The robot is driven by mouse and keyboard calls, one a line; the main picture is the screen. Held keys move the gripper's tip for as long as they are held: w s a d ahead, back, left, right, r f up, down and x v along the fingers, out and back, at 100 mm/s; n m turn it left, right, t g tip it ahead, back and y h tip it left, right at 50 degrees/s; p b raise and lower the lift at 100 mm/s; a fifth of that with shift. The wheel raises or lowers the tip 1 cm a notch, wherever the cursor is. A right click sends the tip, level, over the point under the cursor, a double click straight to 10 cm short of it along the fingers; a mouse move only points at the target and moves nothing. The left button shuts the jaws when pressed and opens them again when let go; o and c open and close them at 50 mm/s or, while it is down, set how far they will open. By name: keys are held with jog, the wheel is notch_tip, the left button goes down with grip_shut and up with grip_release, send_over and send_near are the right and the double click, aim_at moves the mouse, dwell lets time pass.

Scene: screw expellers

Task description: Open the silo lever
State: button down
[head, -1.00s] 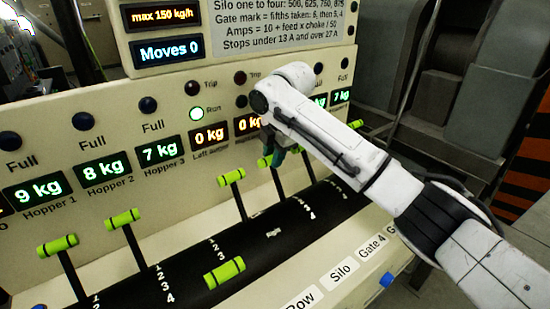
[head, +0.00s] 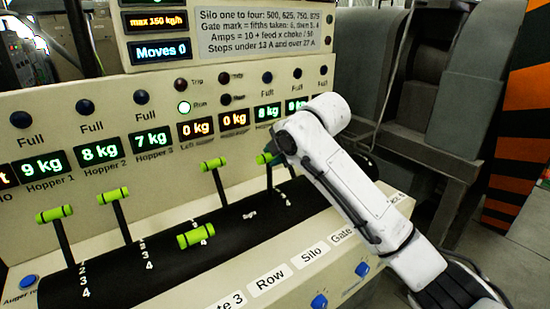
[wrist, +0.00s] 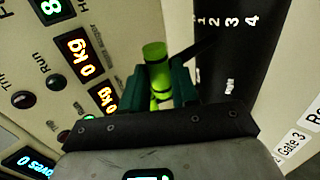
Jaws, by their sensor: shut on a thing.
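My gripper (head: 268,157) is at a lever on the dark curved lever housing, under the hopper displays. The lever has a black stem and a bright green handle, which shows between the jaws in the wrist view (wrist: 157,72). The jaws are shut on this handle. The label "Silo" (head: 312,251) is on the front ledge, below and right of this lever. I cannot tell for certain which label belongs to it.
Other green-handled levers stand to the left: one close by (head: 214,163), one leaning forward and low (head: 196,236), and two farther left (head: 112,196) (head: 54,214). Blue knobs (head: 319,301) sit on the front ledge. Grey machinery (head: 410,130) stands on the right.

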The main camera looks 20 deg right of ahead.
jog(key=shift+s+f, duration=0.1)
jog(key=shift+f, duration=0.25)
jog(key=c, duration=1.3)
grip_release()
jog(key=o, duration=0.4)
jog(key=shift+a+r, duration=0.1)
jog(key=v, duration=1)
jog(key=shift+s+r+b, duration=0.15)
jog(key=shift+r+b, duration=0.15)
jog(key=shift+b, duration=0.1)
